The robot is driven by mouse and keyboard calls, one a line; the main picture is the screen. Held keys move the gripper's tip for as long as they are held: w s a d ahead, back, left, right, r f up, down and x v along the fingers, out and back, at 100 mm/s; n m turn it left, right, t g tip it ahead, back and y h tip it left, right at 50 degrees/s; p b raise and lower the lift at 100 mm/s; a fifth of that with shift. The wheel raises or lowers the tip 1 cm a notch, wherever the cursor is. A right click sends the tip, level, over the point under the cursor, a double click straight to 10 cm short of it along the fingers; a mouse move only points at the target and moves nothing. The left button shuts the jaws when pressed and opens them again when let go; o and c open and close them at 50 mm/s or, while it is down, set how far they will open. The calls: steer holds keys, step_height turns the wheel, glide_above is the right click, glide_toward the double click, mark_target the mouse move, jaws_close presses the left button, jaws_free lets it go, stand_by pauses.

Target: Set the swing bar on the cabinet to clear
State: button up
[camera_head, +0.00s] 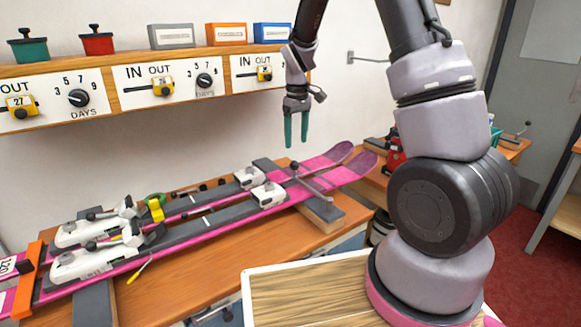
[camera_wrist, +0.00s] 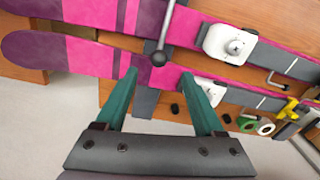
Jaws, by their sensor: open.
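A thin grey bar with a dark ball knob (camera_head: 295,166) lies across the pink skis (camera_head: 325,160) near their tips, on the bench (camera_head: 240,245); I take it for the swing bar. Its mount is not clear. In the wrist view the knob (camera_wrist: 158,59) shows just beyond the fingertips, between the two finger lines, with its rod running up and away. My gripper (camera_head: 296,136) points down above the knob, with its green fingers apart and empty. It also shows in the wrist view (camera_wrist: 159,78). A gap between fingers and knob shows in the head view.
A shelf (camera_head: 120,65) with dials and sliders runs along the wall behind. Another ball-topped lever (camera_head: 527,125) stands at the right. Open air surrounds my gripper.

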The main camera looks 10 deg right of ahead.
mark_target(294, 164)
steer(key=shift+w+a+f, duration=0.15)
steer(key=shift+w+f, duration=0.2)
steer(key=shift+f, duration=0.45)
step_height(294, 164, down, 10)
steer(key=shift+f, duration=0.2)
jaws_close()
stand_by(1.0)
